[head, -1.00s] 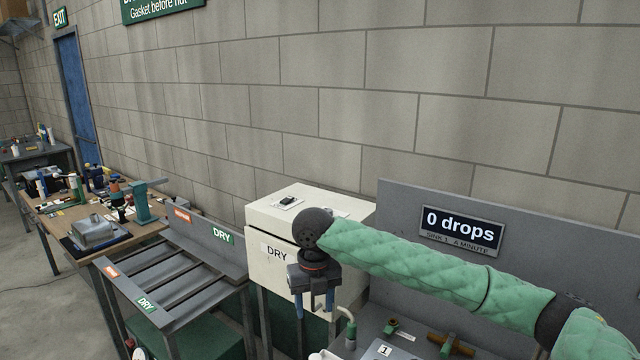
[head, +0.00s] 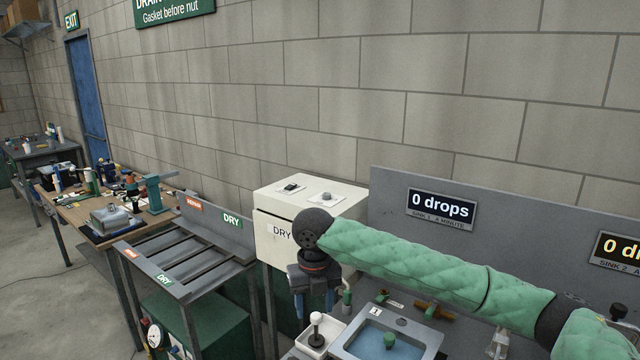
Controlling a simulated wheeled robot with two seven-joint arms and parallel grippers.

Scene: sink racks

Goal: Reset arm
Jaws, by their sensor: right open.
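My right gripper (head: 314,304) hangs fingers down at the end of my green padded right arm (head: 430,265), which comes in from the right. Its blue fingers are apart and empty. It is in front of the white cabinet labelled DRY (head: 268,237) and left of the sink (head: 372,340). My left gripper is not in the head view.
A grey slatted rack (head: 190,287) marked DRY stands left of the cabinet. Farther left is a cluttered wooden workbench (head: 150,222). A grey back panel with a "0 drops" display (head: 441,209) rises behind the sink. Open floor (head: 60,310) lies at the lower left.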

